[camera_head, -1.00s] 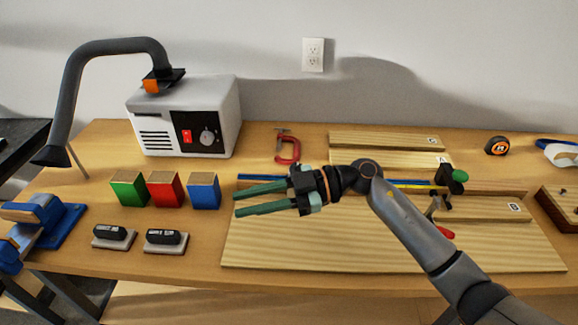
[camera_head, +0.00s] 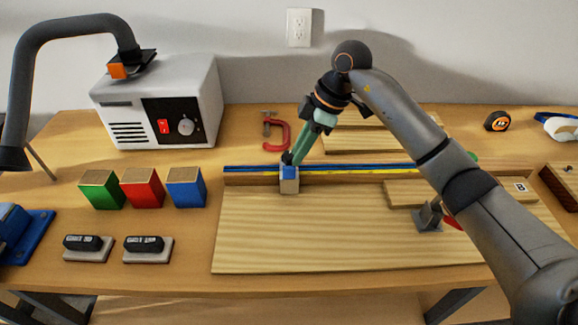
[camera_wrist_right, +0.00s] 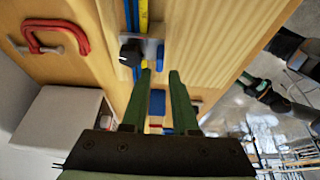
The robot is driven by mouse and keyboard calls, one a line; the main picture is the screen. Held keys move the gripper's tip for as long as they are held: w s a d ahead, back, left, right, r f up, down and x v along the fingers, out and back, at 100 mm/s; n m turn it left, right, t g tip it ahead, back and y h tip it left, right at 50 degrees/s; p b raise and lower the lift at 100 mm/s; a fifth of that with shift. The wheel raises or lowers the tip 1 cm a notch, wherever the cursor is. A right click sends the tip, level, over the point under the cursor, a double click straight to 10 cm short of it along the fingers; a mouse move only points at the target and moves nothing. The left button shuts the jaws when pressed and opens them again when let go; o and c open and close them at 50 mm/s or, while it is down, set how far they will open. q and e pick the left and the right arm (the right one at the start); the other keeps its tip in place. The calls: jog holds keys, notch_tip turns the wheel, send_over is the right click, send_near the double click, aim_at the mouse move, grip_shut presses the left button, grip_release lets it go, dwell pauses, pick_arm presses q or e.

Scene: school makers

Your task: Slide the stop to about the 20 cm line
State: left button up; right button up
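The stop (camera_head: 289,178) is a small block with a blue top and a pale front, with a dark knob behind. It sits at the left part of the fence, which bears a blue and yellow rule strip (camera_head: 370,170). My right gripper (camera_head: 290,157) points down at the stop from behind. In the right wrist view its two green fingers (camera_wrist_right: 160,71) are apart with nothing visibly gripped, and the stop's black knob (camera_wrist_right: 132,49) is just beyond the tips. Whether they touch it is unclear. Scale marks are too small to read.
A red clamp (camera_head: 276,132) lies behind the fence's left end. Green (camera_head: 101,190), red (camera_head: 142,188) and blue (camera_head: 185,188) blocks stand left. A grey toggle clamp (camera_head: 428,217) is on the right of the wide board (camera_head: 330,245). My right arm hides part of the fence.

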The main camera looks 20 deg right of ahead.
aim_at(289, 166)
jog(key=x, duration=0.5)
jog(key=shift+a+f, duration=0.15)
jog(key=shift+f, duration=0.25)
grip_shut()
jog(key=shift+w, duration=0.1)
dwell(0.9)
